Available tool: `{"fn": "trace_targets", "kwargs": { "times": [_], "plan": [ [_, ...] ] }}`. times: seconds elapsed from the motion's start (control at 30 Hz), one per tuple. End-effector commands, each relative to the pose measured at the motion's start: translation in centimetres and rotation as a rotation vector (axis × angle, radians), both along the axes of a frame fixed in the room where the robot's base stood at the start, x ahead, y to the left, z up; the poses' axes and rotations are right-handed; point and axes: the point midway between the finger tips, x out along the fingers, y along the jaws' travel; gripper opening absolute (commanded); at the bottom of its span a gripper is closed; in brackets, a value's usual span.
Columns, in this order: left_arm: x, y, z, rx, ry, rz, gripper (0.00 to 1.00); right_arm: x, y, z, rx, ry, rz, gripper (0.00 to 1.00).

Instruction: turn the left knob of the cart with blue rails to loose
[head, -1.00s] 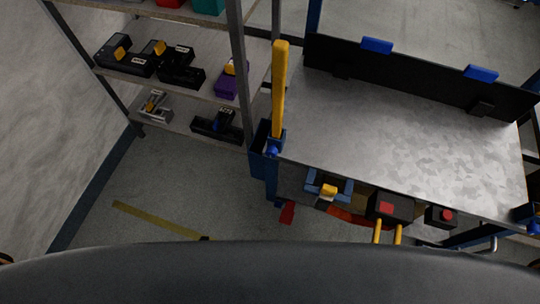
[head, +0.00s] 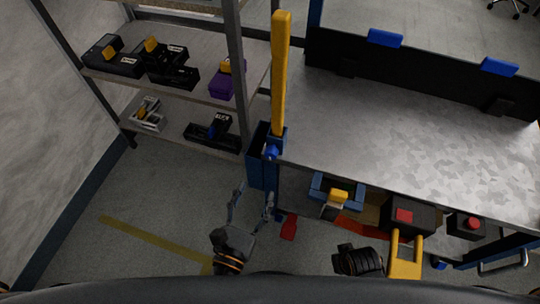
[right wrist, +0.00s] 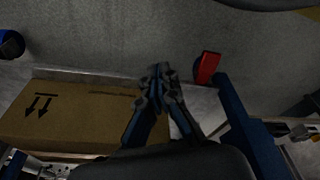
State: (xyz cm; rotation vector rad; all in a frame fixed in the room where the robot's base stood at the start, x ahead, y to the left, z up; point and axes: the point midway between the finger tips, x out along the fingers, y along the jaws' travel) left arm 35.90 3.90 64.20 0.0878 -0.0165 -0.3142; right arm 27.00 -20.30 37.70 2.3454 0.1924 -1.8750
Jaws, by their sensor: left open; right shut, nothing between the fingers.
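The cart (head: 400,125) has a grey top, blue corner posts and blue parts along its side. A small blue knob (head: 271,153) sits at its front left corner, at the foot of an upright yellow bar (head: 281,70). Its setting is too small to read. My left gripper (head: 252,194) is open and empty, below and left of that knob and apart from it, fingers pointing toward the cart. My right wrist shows below the cart's front edge in the head view, its fingers hidden. In the right wrist view my right gripper (right wrist: 160,75) is shut and empty.
A red pedal (head: 289,228) juts out below the cart's left corner; it also shows in the right wrist view (right wrist: 208,68). A cardboard box (right wrist: 75,112) lies there too. Tools and a yellow-handled box (head: 404,215) line the cart's front. A shelf rack (head: 190,75) stands left.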

Motion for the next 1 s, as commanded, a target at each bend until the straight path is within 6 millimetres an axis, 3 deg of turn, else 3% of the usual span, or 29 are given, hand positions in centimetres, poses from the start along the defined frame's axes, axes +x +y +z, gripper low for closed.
{"fn": "trace_targets", "kwargs": {
  "times": [0.3, 0.5, 0.7, 1.0],
  "plan": [
    [6.6, -2.1, 0.2, -0.004, -0.001, 0.002, 0.54, -0.7, -0.1, -1.4, -0.001, 0.010, 0.002, 0.00],
    [9.8, -3.2, 0.1, -0.003, 0.002, 0.000, 0.54, -0.9, -0.1, -1.9, -0.002, 0.012, 0.002, 0.00],
    [11.2, -3.7, 0.0, -0.004, 0.004, 0.000, 0.54, -0.9, -0.1, -1.9, -0.001, 0.011, 0.002, 0.00],
    [11.4, -3.7, 0.0, -0.004, 0.004, 0.000, 0.54, -1.1, -0.1, -2.1, -0.001, 0.015, 0.002, 0.00]
  ]
}}
